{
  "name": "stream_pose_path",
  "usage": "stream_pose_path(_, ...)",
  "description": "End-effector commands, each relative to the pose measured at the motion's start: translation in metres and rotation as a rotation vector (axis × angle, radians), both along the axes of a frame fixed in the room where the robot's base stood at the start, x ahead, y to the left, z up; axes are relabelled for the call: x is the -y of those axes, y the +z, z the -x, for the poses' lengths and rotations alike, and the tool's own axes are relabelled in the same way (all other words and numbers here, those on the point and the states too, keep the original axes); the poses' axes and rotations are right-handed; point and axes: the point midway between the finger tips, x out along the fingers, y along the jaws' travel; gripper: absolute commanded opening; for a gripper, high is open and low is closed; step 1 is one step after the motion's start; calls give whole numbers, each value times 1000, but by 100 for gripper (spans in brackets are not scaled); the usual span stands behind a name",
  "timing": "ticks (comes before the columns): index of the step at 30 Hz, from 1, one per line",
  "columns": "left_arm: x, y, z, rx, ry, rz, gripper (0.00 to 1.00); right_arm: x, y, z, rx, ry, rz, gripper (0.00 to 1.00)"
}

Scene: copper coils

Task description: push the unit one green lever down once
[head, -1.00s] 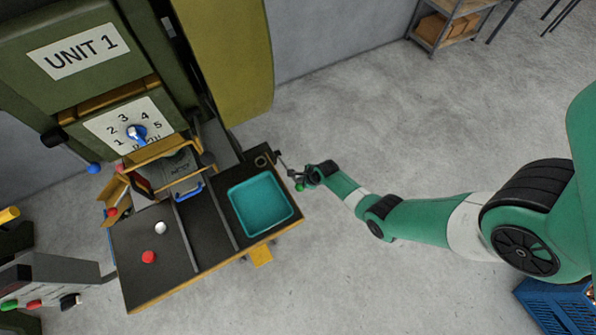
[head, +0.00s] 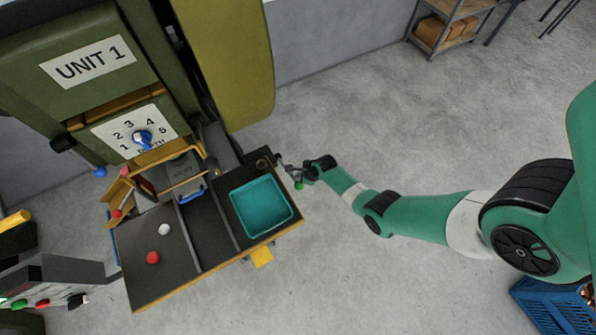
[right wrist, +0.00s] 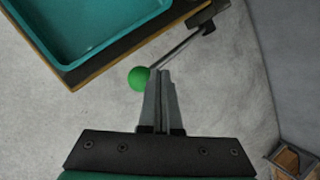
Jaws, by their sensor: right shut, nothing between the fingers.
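The green lever is a thin dark rod ending in a green ball knob (right wrist: 139,78), fixed to the table's edge at the right of unit one. In the head view the knob (head: 299,186) shows small, just below my right gripper (head: 296,175). In the right wrist view my right gripper (right wrist: 160,75) is shut and empty. Its fingertips overlap the rod end right beside the knob in the picture; I cannot tell whether they touch. The UNIT 1 sign (head: 88,62) is on the green machine at upper left. My left gripper is out of view.
A dark work table (head: 220,255) holds a teal tray (head: 236,228), a red button (head: 152,258) and a white button (head: 165,230). A numbered dial (head: 142,138) is on the machine. Open floor lies right of the table; a blue crate (head: 545,305) stands at lower right.

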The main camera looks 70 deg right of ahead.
Motion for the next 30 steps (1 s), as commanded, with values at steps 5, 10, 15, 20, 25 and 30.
stream_pose_path(5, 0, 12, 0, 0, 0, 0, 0, 3, 15, -3, 1, 0, 1, 0)
stream_pose_path(10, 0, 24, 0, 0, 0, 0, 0, 7, 32, -8, 2, 0, 2, 0)
stream_pose_path(15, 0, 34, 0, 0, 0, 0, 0, 10, 46, -12, 0, 0, 0, 0)
stream_pose_path(20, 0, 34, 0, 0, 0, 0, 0, 11, 47, -14, 0, 0, 0, 0)
stream_pose_path(25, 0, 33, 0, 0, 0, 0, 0, 11, 46, -14, 0, 0, 0, 0)
stream_pose_path(30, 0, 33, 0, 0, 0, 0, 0, 11, 46, -14, 0, 0, 0, 0)
